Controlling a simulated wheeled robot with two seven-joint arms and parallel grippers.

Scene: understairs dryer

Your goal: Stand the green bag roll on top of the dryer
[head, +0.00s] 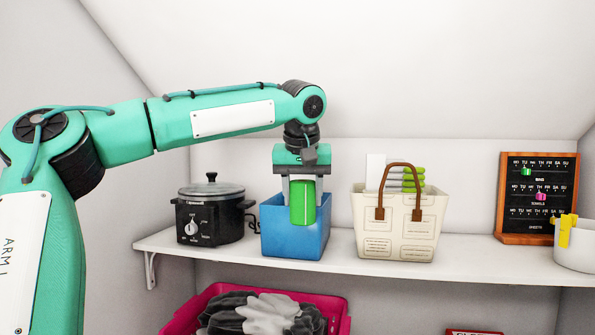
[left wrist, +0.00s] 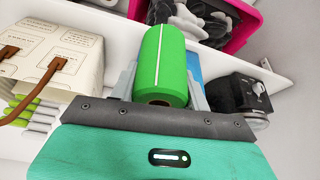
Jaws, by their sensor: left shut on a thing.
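The green bag roll (head: 303,205) is upright between the fingers of my left gripper (head: 303,198), which is shut on it. In the head view the roll overlaps the rim and front wall of a blue bin (head: 283,240); I cannot tell whether it is above the bin or just in front of it. The left wrist view shows the roll (left wrist: 160,62) between both fingers, with its hollow core end facing the gripper and part of the blue bin (left wrist: 194,66) behind it. The dryer cannot be made out in either view. My right gripper is out of view.
On the white shelf (head: 345,262) stand a black slow cooker (head: 211,212) on the left, a cream basket (head: 398,225) with brown handles, a weekday board (head: 538,195) and a white pot (head: 575,248). A pink basket (head: 335,310) of clothes sits below. The sloped ceiling limits height.

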